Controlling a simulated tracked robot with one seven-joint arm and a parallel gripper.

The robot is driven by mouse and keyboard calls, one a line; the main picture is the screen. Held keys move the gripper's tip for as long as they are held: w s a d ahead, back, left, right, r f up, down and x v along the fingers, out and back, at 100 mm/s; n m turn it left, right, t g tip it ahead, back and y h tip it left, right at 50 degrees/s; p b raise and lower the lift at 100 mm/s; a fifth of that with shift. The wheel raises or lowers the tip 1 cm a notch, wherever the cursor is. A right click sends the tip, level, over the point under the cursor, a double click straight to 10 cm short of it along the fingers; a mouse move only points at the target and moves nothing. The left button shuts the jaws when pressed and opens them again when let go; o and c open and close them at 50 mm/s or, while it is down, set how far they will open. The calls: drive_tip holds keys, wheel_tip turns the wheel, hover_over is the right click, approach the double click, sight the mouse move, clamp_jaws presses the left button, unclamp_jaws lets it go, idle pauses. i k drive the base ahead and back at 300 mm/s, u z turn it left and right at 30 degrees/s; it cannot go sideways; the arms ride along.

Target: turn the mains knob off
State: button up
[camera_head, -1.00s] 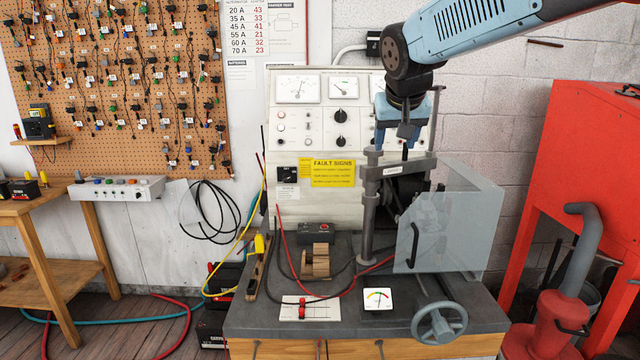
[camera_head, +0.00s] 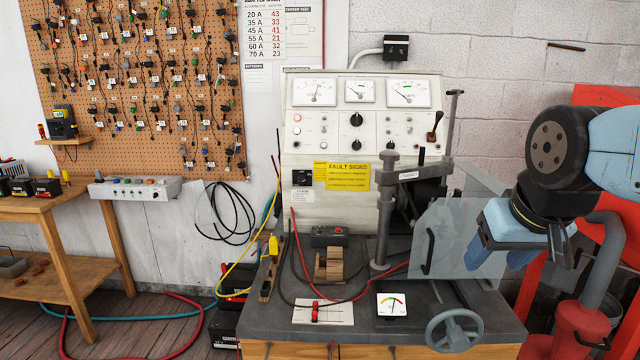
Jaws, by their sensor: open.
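The white test bench panel (camera_head: 300,215) carries several controls. A black rotary switch on a dark square plate (camera_head: 302,177) sits at its lower left, beside the yellow fault signs label. Two round black knobs, an upper one (camera_head: 356,119) and a lower one (camera_head: 356,146), sit in the panel's middle. The lettering is too small to tell which is the mains knob. My gripper (camera_head: 517,257) is open and empty. It points down at the right, by the clear guard, well away from the panel controls.
A clear guard (camera_head: 450,240) and a handwheel (camera_head: 454,331) stand at the bench's right. A grey post with clamp arm (camera_head: 384,215) rises before the panel's right part. A black lever (camera_head: 434,125) sticks out at upper right. Cables cross the bench top. The panel's left front is fairly clear.

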sight(302, 179)
drive_tip(key=k, duration=1.3)
drive_tip(key=u, duration=0.3)
drive_tip(key=i, duration=0.45)
drive_tip(key=u, duration=0.6)
drive_tip(key=i, duration=1.2)
drive_tip(key=z, duration=0.55)
